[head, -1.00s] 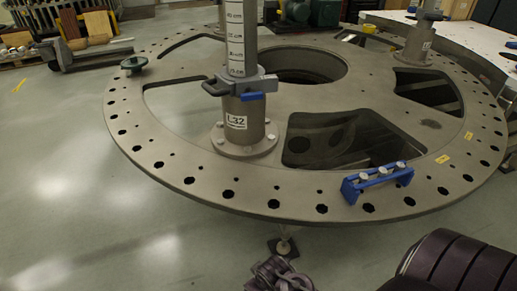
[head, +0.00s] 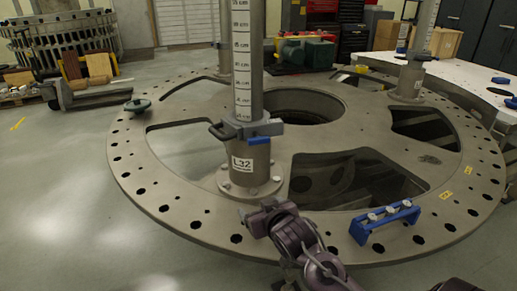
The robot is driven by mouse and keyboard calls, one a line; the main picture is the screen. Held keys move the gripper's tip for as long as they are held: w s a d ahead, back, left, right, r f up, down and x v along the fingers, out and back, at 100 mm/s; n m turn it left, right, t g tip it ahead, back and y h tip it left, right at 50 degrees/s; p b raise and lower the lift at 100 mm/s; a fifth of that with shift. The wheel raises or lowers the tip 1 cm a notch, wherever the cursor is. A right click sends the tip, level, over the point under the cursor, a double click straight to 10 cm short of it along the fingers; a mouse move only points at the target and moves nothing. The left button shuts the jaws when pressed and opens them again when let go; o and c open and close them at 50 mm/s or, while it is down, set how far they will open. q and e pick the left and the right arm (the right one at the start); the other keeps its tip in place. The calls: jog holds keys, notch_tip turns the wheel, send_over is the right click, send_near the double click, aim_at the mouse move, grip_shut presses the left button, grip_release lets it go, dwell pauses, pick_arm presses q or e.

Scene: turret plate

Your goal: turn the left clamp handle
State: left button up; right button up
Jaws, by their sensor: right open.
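The near post (head: 242,60), with a centimetre scale and an L32 label, stands upright on the round turret plate (head: 190,232). A grey clamp (head: 238,128) with a blue handle (head: 258,141) on its right and a dark lever on its left sits around this post. My right gripper (head: 262,212) is open and empty, in front of the post's flanged foot. It is below the clamp in the picture and apart from its handle. Its fingers are small and partly unclear. My left gripper is not in view.
A blue bracket with white knobs (head: 384,222) sits on the plate's front right. Another post (head: 420,45) with a clamp stands at the back right. The plate has large openings.

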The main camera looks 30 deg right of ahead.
aim_at(260, 141)
jog(key=w+d+r+m+t+h, duration=0.1)
jog(key=w+d+r+t, duration=0.15)
jog(key=r, duration=0.35)
jog(key=w+d+r+t+h, duration=0.1)
jog(key=w+d+r+t, duration=0.15)
jog(key=r, duration=0.25)
jog(key=x, duration=0.2)
jog(key=p+x, duration=0.1)
jog(key=x, duration=0.2)
jog(key=p+x, duration=0.1)
jog(key=x, duration=0.2)
jog(key=shift+s+d+r, duration=0.1)
jog(key=shift+d, duration=0.2)
jog(key=c, duration=1)
